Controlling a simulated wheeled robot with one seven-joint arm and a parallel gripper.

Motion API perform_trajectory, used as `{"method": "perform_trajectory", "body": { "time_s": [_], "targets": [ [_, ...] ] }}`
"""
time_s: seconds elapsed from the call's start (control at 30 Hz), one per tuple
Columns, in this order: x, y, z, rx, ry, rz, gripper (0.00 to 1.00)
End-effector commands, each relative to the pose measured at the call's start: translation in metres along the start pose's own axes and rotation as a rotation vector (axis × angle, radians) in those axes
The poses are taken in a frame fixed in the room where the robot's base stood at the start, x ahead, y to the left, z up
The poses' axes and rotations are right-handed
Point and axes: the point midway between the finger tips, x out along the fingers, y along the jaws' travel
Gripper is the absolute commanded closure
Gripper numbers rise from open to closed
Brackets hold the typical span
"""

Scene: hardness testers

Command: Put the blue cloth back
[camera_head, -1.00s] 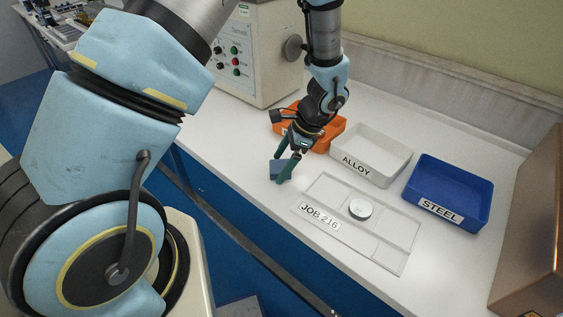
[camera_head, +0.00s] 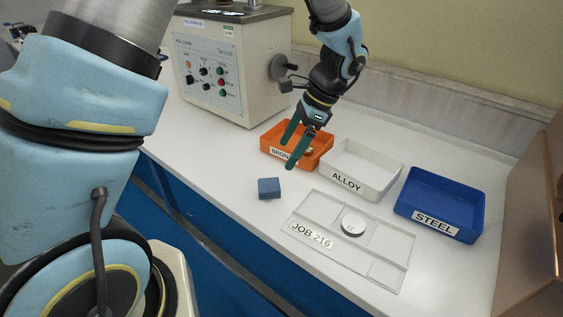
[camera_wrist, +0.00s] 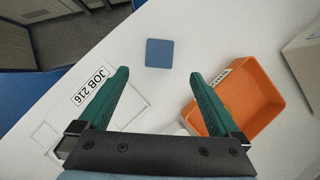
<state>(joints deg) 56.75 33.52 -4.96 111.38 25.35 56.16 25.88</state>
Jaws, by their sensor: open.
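The blue cloth (camera_head: 269,188) is a small folded block lying on the white bench, in front of the orange tray and left of the job plate. In the wrist view the cloth (camera_wrist: 159,53) lies flat, beyond the fingertips and between their lines. My gripper (camera_head: 291,151) has green fingers and is open and empty. It is raised above the bench, over the front of the orange tray and apart from the cloth. The open fingers also show in the wrist view (camera_wrist: 159,75).
The orange tray (camera_head: 322,158), white ALLOY tray (camera_head: 386,187) and blue STEEL tray (camera_head: 470,222) stand in a row. The JOB 216 plate (camera_head: 345,267) holds a round disc (camera_head: 353,225). A tester machine (camera_head: 262,92) stands behind left; a brown box (camera_head: 532,230) is at right.

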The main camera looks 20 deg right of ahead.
Motion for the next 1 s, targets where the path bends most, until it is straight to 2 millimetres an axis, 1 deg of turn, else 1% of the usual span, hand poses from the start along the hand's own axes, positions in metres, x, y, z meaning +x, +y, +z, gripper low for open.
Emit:
{"method": "perform_trajectory", "body": {
  "time_s": [0.1,0.27,0.37,0.47,0.5,0.57,0.6,0.67,0.7,0.8,0.9,1.0],
  "targets": [
    [-0.005,0.000,0.000,0.000,0.000,0.000,0.01],
    [-0.006,-0.001,0.003,-0.009,0.002,0.003,0.01],
    [-0.002,-0.005,0.021,-0.085,0.027,0.024,0.01],
    [0.009,-0.011,0.062,-0.266,0.084,0.074,0.01],
    [0.015,-0.013,0.083,-0.365,0.113,0.098,0.01],
    [0.024,-0.012,0.117,-0.535,0.162,0.136,0.01],
    [0.031,-0.010,0.139,-0.654,0.194,0.161,0.01],
    [0.040,-0.004,0.170,-0.836,0.239,0.193,0.01],
    [0.045,0.001,0.190,-0.957,0.267,0.211,0.01],
    [0.058,0.017,0.233,-1.241,0.327,0.248,0.01],
    [0.068,0.032,0.264,-1.473,0.369,0.268,0.01],
    [0.074,0.044,0.284,-1.634,0.396,0.278,0.01]
  ]
}}
